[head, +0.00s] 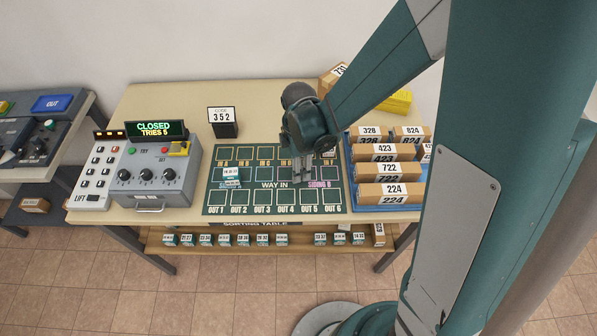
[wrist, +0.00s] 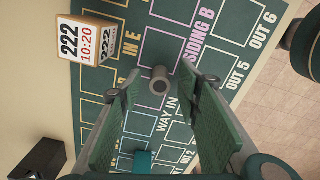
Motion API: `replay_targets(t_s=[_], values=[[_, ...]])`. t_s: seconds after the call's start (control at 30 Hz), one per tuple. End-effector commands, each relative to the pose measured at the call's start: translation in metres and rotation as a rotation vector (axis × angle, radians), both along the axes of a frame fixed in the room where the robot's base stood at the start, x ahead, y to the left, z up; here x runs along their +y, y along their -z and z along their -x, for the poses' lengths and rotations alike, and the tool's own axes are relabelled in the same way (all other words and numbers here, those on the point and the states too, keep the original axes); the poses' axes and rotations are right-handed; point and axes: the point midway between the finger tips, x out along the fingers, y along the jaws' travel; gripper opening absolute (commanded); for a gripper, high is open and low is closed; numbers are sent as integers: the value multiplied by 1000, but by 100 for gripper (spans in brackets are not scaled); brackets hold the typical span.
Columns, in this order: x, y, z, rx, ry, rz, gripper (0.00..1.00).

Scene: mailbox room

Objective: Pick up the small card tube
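The small card tube (wrist: 159,82) stands on the green sorting mat in the wrist view, a short grey-brown cylinder seen from above with a dark hollow end. It appears between and beyond the two fingertips, apart from both. My gripper (wrist: 163,90) is open and empty above it, its two green-padded fingers spread to either side. In the head view my gripper (head: 302,174) points down over the middle of the mat, and I cannot make out the tube there.
The sorting mat (head: 213,196) has marked squares. A teal and white parcel (head: 231,175) lies on its left. A 222 parcel (wrist: 84,40) stands near the tube's upper left. A 352 holder (head: 222,129), a CLOSED control box (head: 165,197) and a blue tray of parcels (head: 375,205) flank the mat.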

Motion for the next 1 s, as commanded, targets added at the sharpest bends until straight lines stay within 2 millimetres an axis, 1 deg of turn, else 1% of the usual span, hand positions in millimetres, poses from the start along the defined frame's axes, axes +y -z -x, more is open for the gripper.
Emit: replay_targets(t_s=[0.1,0.2,0.77,0.87,0.93,0.97,1.0], values=[[0,8,0,0,0,0,34],[0,10,0,0,0,0,34],[0,11,0,0,0,0,34],[0,11,0,0,0,0,23],[0,11,0,0,0,0,14],[0,11,0,0,0,0,11],[0,11,0,0,0,0,11]])
